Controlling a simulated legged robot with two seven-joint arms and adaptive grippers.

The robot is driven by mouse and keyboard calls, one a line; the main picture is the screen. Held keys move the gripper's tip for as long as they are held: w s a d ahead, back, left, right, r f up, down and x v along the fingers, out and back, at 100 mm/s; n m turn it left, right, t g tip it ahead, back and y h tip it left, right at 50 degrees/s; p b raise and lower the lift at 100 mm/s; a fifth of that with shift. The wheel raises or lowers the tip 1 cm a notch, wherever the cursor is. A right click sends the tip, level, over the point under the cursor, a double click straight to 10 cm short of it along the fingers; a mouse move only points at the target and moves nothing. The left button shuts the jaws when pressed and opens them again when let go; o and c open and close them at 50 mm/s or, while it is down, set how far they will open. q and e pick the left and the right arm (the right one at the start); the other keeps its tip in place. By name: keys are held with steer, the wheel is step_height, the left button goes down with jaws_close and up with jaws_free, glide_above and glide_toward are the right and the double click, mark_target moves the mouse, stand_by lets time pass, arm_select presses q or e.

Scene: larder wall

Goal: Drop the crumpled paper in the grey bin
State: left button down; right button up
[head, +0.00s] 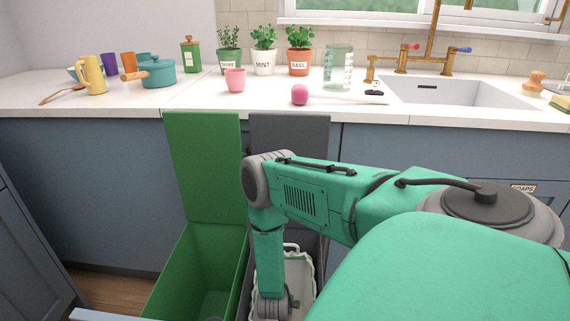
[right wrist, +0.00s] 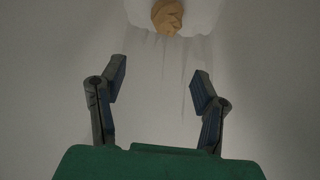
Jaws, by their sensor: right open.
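The grey bin has its grey lid (head: 290,138) standing upright against the cabinet front, and its opening is partly hidden by my right arm. A white liner or basket (head: 308,262) shows inside it. My right arm reaches down into this bin, and the fingers are hidden in the head view. In the right wrist view my right gripper (right wrist: 158,78) is open with nothing between its fingers. A tan, crumpled-looking lump (right wrist: 168,16), probably the crumpled paper, lies beyond the fingertips on a white surface, apart from them. My left gripper is not in view.
An open green bin (head: 196,275) with a raised green lid (head: 203,165) stands left of the grey bin. The counter above holds a pink cup (head: 235,80), a pink ball (head: 300,94), potted herbs (head: 264,60), a glass jar (head: 338,68) and a teal pot (head: 158,73).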

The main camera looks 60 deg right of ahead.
steer(key=p+v, duration=0.2)
steer(key=v, duration=0.6)
steer(key=shift+r, duration=0.15)
